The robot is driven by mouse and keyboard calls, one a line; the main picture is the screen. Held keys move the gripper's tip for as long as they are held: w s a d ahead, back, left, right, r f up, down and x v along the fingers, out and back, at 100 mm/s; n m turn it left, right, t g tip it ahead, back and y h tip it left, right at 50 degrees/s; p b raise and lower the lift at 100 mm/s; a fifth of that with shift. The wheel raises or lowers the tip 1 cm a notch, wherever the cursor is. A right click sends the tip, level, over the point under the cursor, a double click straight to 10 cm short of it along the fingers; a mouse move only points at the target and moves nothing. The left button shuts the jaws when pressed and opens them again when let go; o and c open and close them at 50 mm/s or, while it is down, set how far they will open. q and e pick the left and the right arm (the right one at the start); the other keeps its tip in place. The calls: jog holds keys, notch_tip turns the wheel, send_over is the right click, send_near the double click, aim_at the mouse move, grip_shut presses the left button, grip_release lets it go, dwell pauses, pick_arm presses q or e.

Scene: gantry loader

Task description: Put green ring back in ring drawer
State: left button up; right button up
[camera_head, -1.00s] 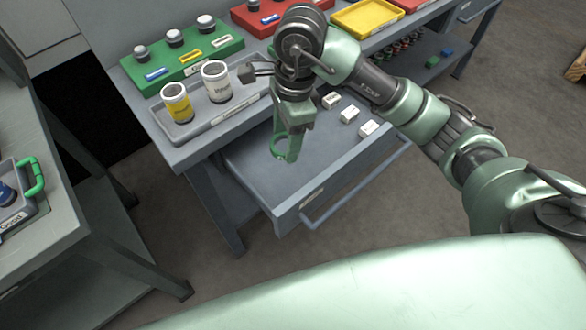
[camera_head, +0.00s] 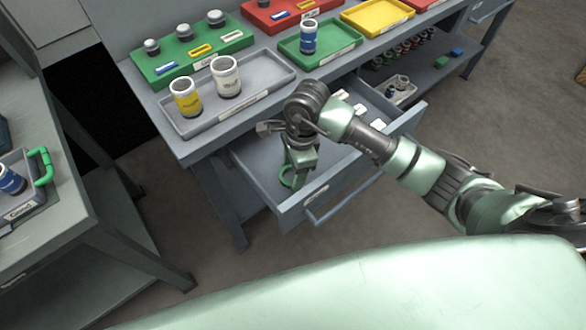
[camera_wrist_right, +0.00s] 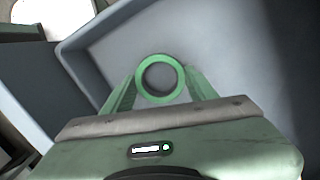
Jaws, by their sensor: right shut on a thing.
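The green ring (camera_wrist_right: 160,79) is between the two fingers of my right gripper in the right wrist view, with the grey drawer floor behind it. In the head view my right gripper (camera_head: 290,176) points down inside the open drawer (camera_head: 262,160), near its front left corner, and is shut on the ring (camera_head: 287,180). The gripper partly hides the ring there. I cannot tell whether the ring touches the drawer floor. My left gripper is not in view.
Small white boxes (camera_head: 378,124) sit toward the drawer's right side. Above the drawer, the bench carries a grey tray (camera_head: 262,96) with two cups and a green tray (camera_head: 335,50) with a blue-banded cup. Another table (camera_head: 50,215) stands at left.

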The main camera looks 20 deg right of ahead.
jog(key=o, duration=1.2)
jog(key=shift+f, duration=0.15)
jog(key=o, duration=0.4)
notch_tip(320, 180, up, 12)
jog(key=d, duration=0.1)
jog(key=shift+d+r+b, duration=0.2)
jog(key=shift+d+b, duration=0.05)
jog(key=shift+b, duration=0.15)
